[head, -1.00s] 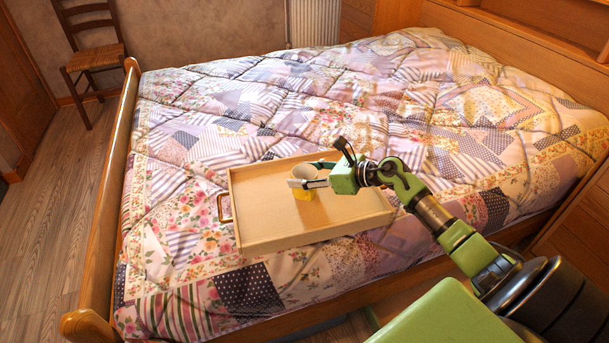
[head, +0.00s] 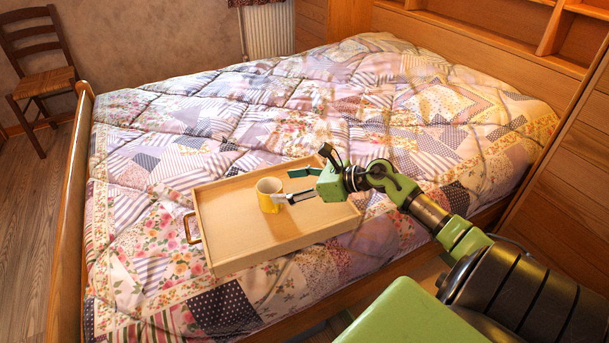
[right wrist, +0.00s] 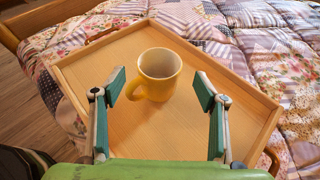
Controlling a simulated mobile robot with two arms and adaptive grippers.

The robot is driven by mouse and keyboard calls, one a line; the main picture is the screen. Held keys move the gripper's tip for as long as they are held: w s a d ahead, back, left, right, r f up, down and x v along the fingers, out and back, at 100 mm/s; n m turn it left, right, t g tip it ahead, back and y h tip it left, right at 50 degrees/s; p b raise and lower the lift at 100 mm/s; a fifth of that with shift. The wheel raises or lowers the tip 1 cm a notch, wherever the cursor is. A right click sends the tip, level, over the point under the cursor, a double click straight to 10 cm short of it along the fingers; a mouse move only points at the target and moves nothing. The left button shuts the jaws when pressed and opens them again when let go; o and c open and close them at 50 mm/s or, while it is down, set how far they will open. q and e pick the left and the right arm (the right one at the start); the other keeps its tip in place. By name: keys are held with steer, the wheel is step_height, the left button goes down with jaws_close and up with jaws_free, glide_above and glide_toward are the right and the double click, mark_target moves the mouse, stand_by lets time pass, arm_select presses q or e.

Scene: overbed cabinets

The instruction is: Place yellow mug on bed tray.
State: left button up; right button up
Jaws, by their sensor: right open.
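The yellow mug (head: 268,194) stands upright on the wooden bed tray (head: 232,252), left of the tray's middle in the head view. In the right wrist view the mug (right wrist: 159,74) shows its pale inside and its handle at the lower left. My right gripper (head: 290,186) is open, its fingers at the mug's right side in the head view. In the right wrist view the fingers (right wrist: 160,90) are spread wide, and the mug is beyond their tips, clear of them. The tray (right wrist: 95,56) lies on the bed. My left gripper is not in view.
The bed has a patchwork quilt (head: 250,110) and a wooden footboard (head: 70,210). A wooden chair (head: 40,70) stands at the far left. Wooden shelves (head: 500,30) rise at the back right. The tray's surface around the mug is bare.

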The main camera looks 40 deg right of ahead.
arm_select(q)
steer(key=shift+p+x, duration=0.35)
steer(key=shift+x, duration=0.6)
arm_select(e)
steer(key=v, duration=0.5)
steer(key=shift+s+d+r, duration=0.1)
steer(key=shift+s+r, duration=0.1)
steer(key=shift+s, duration=0.15)
